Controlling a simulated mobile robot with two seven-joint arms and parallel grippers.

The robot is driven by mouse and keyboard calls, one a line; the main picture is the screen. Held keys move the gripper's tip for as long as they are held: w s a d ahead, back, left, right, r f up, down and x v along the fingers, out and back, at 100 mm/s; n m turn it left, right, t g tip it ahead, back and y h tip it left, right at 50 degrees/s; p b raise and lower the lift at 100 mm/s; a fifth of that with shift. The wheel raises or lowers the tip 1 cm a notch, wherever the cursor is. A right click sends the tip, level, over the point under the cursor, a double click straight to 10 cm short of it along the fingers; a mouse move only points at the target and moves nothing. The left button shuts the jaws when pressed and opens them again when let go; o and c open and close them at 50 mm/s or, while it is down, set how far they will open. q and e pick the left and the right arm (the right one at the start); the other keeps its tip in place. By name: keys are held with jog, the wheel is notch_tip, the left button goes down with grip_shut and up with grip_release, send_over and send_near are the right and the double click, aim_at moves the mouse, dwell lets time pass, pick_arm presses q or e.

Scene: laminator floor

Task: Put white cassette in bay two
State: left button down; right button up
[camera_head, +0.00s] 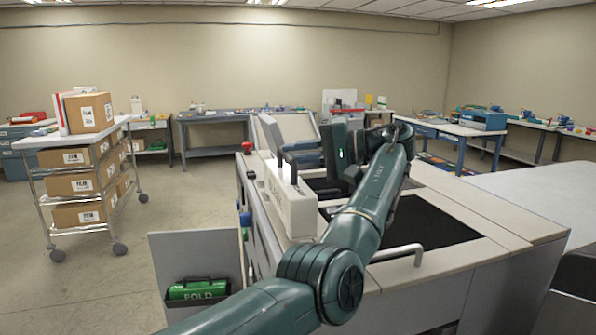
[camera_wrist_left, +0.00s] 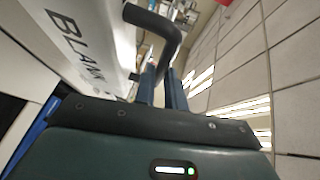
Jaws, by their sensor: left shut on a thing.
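The white cassette (camera_head: 298,212) is upright with a black handle on top, at the near left side of the laminator (camera_head: 520,226). Its face reads "BLANK" in the left wrist view (camera_wrist_left: 62,35). My left gripper (camera_head: 296,160) is shut on the black handle, which also shows in the left wrist view (camera_wrist_left: 160,22). The laminator's top has dark openings, one at the near right (camera_head: 435,226) and one partly hidden behind the cassette and my arm. I cannot tell which is bay two, or whether the cassette's bottom touches the machine. My right gripper is not in view.
A green "FOLD" cassette (camera_head: 198,289) sits in a holder on the grey panel at the machine's left. A red button (camera_head: 247,146) stands at the machine's far left corner. A cart with boxes (camera_head: 82,157) stands left, with clear floor between. A metal bar handle (camera_head: 398,252) rises near my arm.

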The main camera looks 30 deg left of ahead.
pick_arm(q)
jog(key=shift+f, duration=1.75)
jog(key=c, duration=1.5)
grip_release()
jog(key=shift+o, duration=0.2)
